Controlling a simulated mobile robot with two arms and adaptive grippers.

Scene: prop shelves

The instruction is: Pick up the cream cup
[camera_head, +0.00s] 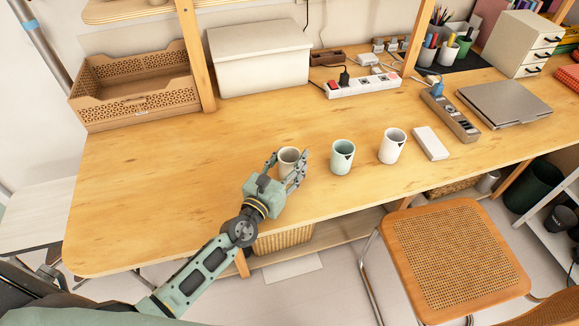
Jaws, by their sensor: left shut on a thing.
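The cream cup (289,156) stands upright on the wooden desk (140,190), near its front edge. My left gripper (286,164) has one finger on each side of this cup and is shut on it. The gripper's palm hides the cup's lower front. A pale green cup (342,158) with a dark mark stands to the right, apart from the gripper. A white cup (391,147) with a dark mark stands further right. My right gripper is out of view.
A white block (431,143) lies right of the cups. A power strip (362,86), a lidded box (258,62) and a wooden crate (133,110) stand behind. A cane chair (456,255) is in front at right. The desk's left part is clear.

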